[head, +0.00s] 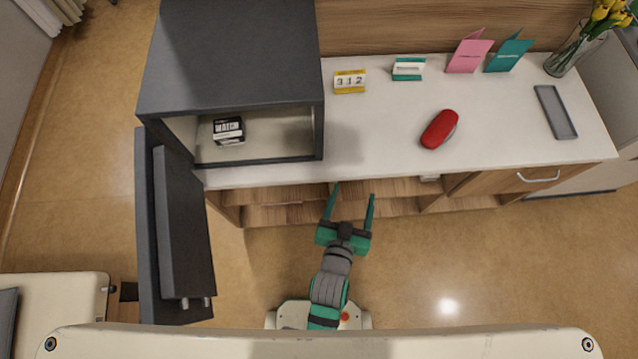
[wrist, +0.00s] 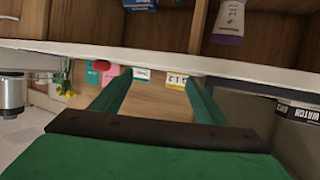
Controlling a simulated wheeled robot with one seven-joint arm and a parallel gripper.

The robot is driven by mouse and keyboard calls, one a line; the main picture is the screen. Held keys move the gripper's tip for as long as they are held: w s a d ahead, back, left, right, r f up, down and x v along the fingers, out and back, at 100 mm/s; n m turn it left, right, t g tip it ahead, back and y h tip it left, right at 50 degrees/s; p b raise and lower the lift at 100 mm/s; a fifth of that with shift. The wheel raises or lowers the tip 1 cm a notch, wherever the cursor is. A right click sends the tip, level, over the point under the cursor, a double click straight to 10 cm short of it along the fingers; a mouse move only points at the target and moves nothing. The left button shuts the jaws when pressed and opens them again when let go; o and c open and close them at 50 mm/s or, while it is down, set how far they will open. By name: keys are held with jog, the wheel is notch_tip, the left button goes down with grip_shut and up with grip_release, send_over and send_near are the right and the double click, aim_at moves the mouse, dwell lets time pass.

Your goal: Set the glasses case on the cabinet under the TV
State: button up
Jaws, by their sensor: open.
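The red glasses case (head: 439,129) lies on the white top of the long wooden cabinet (head: 385,150), right of its middle. It is a small red shape in the wrist view (wrist: 101,65), which looks upside down. My gripper (head: 353,191) is open and empty, just in front of the cabinet's front edge, to the left of and nearer than the case. Its two green fingers also show in the wrist view (wrist: 158,78), with nothing between them. No TV is in view, and I cannot tell whether this cabinet is the one under it.
A dark box (head: 235,60) stands on the left of the top, its door (head: 180,220) swung open, a carton (head: 228,130) inside. A calendar (head: 350,82), cards (head: 468,52), a grey tray (head: 555,111) and a flower vase (head: 567,60) line the back and right. Open shelves lie below.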

jog(key=s+a+r+n+t+y, duration=0.1)
jog(key=s+a+r, duration=0.3)
jog(key=s, duration=0.4)
jog(key=s+a+r+n+y, duration=0.2)
jog(key=s+a+r+y, duration=0.1)
jog(key=s, duration=0.5)
jog(key=shift+a+r+t, duration=0.35)
jog(key=shift+a+t, duration=0.05)
jog(key=shift+a, duration=0.45)
